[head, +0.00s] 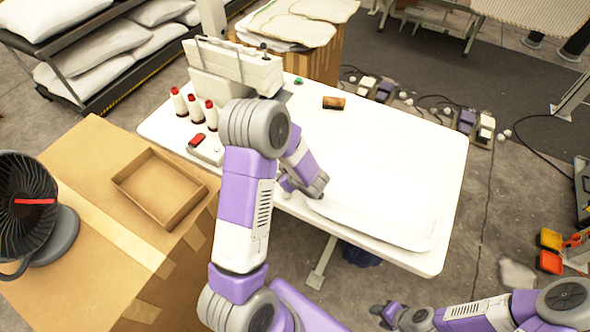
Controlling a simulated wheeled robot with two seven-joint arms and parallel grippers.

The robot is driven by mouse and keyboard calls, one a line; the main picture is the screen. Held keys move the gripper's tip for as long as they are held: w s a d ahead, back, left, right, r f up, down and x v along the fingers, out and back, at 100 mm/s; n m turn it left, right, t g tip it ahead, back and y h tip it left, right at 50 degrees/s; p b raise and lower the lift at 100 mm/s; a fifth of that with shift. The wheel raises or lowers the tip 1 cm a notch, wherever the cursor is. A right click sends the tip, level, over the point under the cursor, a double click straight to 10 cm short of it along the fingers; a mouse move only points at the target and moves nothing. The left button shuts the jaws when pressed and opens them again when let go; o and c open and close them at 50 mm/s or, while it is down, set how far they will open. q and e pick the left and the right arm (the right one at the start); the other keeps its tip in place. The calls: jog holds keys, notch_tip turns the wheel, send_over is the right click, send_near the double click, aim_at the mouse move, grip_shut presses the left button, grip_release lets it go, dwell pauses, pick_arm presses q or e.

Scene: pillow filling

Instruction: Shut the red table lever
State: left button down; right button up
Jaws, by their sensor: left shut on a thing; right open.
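The white table (400,140) stands in the middle of the head view. A small device with a red top (196,139) sits at its left edge, beside the sewing machine; I cannot tell whether this is the red lever. No other clear red lever shows on the table. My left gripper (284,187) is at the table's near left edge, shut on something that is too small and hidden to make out. A flat white cloth-like piece (380,222) lies along the near edge to its right. My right gripper (380,311) is open and empty, low in front of the table.
A white sewing machine (235,70) and red-topped thread cones (195,108) stand at the table's back left. A brown spool (333,103) lies on top. A cardboard box (120,230) with an open tray (160,187) and a fan (30,205) is at left.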

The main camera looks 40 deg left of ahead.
dwell(0.4)
pick_arm(q)
jog(key=c, duration=0.9)
grip_release()
jog(key=shift+c, duration=0.2)
jog(key=p+v, duration=0.1)
jog(key=v, duration=0.6)
jog(key=shift+d+r, duration=0.2)
jog(key=shift+d, duration=0.05)
